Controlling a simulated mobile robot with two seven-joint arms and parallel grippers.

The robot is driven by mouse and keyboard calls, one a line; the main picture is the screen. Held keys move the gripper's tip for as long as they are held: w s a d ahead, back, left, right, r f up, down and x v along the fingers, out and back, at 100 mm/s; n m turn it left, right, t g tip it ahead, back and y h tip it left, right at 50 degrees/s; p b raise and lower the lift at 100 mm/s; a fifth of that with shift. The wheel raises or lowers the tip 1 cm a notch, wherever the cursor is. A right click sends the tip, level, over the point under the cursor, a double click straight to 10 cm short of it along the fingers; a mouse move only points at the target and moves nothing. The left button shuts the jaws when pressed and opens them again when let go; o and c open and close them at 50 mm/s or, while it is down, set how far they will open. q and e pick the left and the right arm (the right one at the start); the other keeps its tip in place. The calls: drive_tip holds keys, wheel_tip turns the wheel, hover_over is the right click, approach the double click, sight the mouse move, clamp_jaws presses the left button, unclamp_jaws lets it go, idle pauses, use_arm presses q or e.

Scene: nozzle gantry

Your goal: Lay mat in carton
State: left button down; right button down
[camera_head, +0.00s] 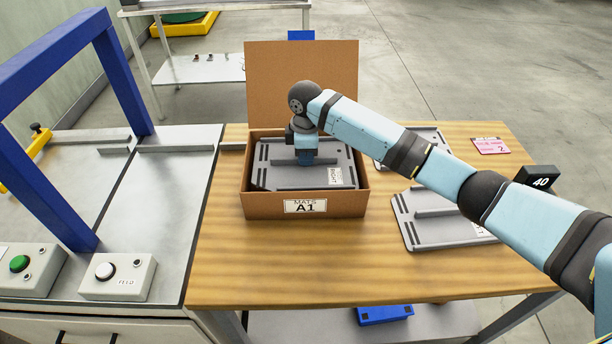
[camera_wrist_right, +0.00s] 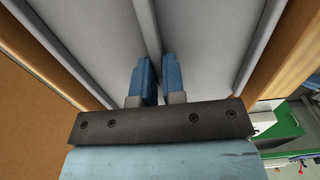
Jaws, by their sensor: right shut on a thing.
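An open brown carton (camera_head: 262,206) labelled "MATS A1" stands on the wooden table with its lid (camera_head: 270,75) raised at the back. A grey mat (camera_head: 285,178) with ridges and a label that seems to read "RIGHT" lies within the carton's walls. I cannot tell how deep it sits. My right gripper (camera_head: 306,158) points down over the mat. In the right wrist view, its blue fingers (camera_wrist_right: 158,82) are shut on the mat's middle ridge (camera_wrist_right: 148,30). My left gripper is out of view.
A second grey mat (camera_head: 418,232) lies on the table (camera_head: 300,270) at right; another (camera_head: 428,134) is partly hidden behind my right arm. A pink card (camera_head: 490,146) and a black "40" block (camera_head: 537,178) are at right. A blue gantry (camera_head: 125,75) stands left.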

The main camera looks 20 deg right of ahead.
sight(306, 174)
wheel_tip(306, 174, down, 7)
drive_tip(key=shift+f+b, duration=0.1)
drive_tip(key=shift+b, duration=0.2)
drive_tip(key=c, duration=1.2)
unclamp_jaws()
wheel_tip(306, 174, up, 12)
drive_tip(key=shift+r+p, duration=0.15)
drive_tip(key=shift+p, duration=0.4)
drive_tip(key=shift+s, duration=0.1)
